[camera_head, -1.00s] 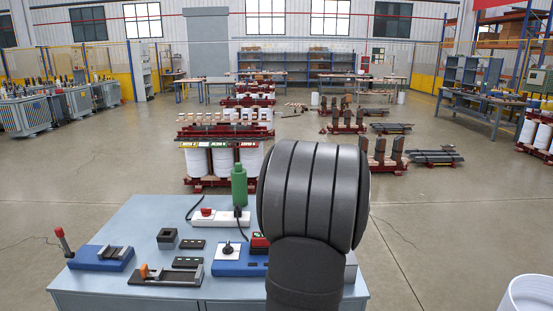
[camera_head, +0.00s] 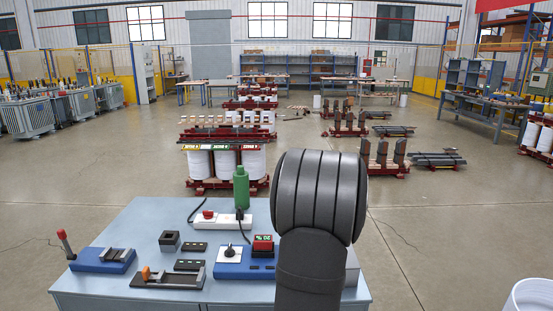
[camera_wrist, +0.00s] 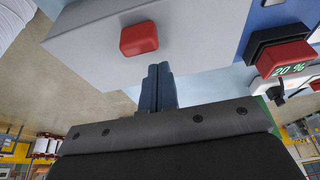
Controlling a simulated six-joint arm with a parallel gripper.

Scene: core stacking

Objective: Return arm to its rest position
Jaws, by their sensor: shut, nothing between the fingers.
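My gripper shows in the wrist view, where its two dark blue-grey fingers (camera_wrist: 158,85) are pressed together with nothing between them. They point toward a pale grey box (camera_wrist: 190,30) with a red button (camera_wrist: 139,38). A dark unit with a red front and a green "20 %" readout (camera_wrist: 290,69) is to the right of the fingers. In the head view my dark arm covers the right part of the table and hides the gripper.
The light blue table (camera_head: 140,222) holds a blue lever device (camera_head: 100,259), a black square block (camera_head: 169,241), dark strips, a fixture with an orange part (camera_head: 166,278), a blue dial box (camera_head: 240,265), a green bottle (camera_head: 241,187) and a white strip (camera_head: 215,220).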

